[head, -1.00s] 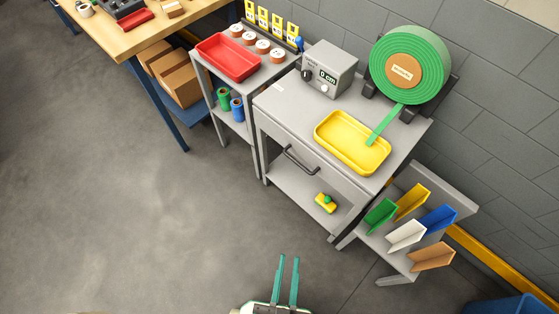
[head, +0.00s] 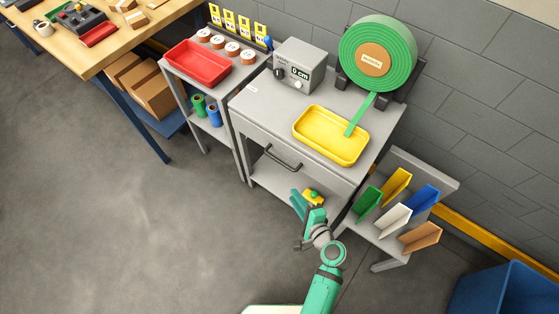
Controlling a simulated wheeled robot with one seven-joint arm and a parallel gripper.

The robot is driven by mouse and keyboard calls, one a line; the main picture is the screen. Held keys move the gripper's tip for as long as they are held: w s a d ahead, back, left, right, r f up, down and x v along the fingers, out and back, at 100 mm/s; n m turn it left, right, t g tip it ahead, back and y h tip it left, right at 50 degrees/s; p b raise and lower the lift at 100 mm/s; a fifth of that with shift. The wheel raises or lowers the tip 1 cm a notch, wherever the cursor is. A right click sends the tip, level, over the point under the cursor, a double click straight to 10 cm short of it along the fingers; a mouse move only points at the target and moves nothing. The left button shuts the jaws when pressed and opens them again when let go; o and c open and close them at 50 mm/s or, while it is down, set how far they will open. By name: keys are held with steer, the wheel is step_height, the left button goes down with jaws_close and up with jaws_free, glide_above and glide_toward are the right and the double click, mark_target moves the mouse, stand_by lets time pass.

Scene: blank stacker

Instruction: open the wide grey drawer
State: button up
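The wide grey drawer (head: 252,130) is the front panel under the top of the grey cabinet, and it looks shut. Its dark bar handle (head: 284,161) is in plain view at the middle of the front. My gripper (head: 297,199) is below and slightly right of the handle in the picture, apart from it. Its teal fingers point up and left, and nothing shows between them. They overlap in this view, so the gap between them cannot be judged.
A yellow tray (head: 330,136), a grey counter box (head: 299,66) and a green tape roll (head: 377,55) stand on the cabinet. A yellow item (head: 313,196) lies on its lower shelf, beside my gripper. A rack of coloured plates (head: 398,214) stands at right. Floor at left is clear.

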mark_target(283, 165)
steer(key=w+r+m+y, duration=0.1)
steer(key=w+r+y, duration=0.2)
steer(key=w+r, duration=0.2)
steer(key=shift+t, duration=0.5)
steer(key=x, duration=1)
steer(key=shift+w+a, duration=0.15)
steer(key=shift+w, duration=0.1)
jaws_close()
